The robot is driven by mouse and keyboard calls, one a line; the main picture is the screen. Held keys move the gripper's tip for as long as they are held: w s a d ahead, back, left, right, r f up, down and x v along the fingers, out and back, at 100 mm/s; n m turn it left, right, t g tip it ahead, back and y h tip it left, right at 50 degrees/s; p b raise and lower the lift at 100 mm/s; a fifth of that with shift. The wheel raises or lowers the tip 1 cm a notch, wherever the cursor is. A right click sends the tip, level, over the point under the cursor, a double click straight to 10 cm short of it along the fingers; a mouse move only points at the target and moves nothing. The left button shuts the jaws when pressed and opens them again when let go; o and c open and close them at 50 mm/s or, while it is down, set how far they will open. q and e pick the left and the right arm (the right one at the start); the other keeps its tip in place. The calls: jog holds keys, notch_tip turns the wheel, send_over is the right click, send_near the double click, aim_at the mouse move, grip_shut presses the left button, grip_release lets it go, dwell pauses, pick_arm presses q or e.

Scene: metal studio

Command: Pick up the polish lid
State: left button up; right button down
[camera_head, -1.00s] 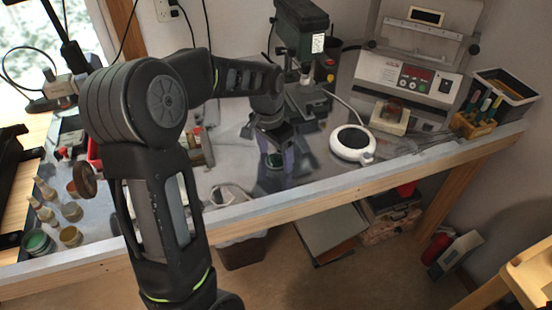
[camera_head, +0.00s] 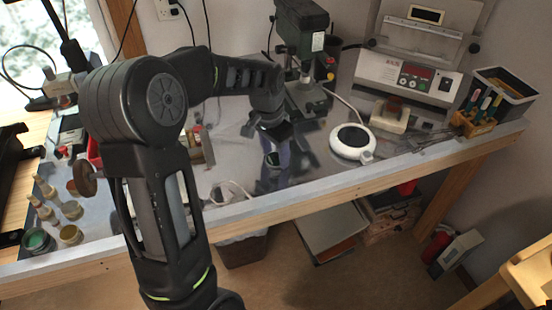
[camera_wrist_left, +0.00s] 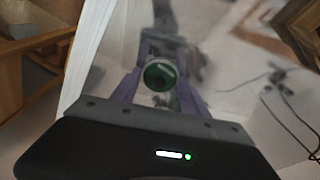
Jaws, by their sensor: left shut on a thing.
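My left gripper (camera_head: 276,152) is over the reflective metal bench top, in the middle of the head view, with its fingers pointing down. In the left wrist view its two purple-grey fingers (camera_wrist_left: 161,77) are shut on a small round green lid with a pale rim, the polish lid (camera_wrist_left: 159,75). The lid's green face is turned towards the wrist camera. In the head view the lid is mostly hidden by the fingers. I cannot tell how far it is above the bench. My right gripper is not in view.
A white round device (camera_head: 352,143) sits right of the gripper. A green drill press (camera_head: 300,38) stands behind it. Small jars, one an open green jar (camera_head: 37,241), stand at the left. A tool holder (camera_head: 474,124) is at the right. The bench's front edge (camera_head: 300,188) is near.

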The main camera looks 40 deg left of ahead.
aim_at(275, 155)
pick_arm(q)
jog(key=c, duration=0.6)
notch_tip(275, 155, up, 10)
jog(key=b, duration=0.1)
dwell(0.3)
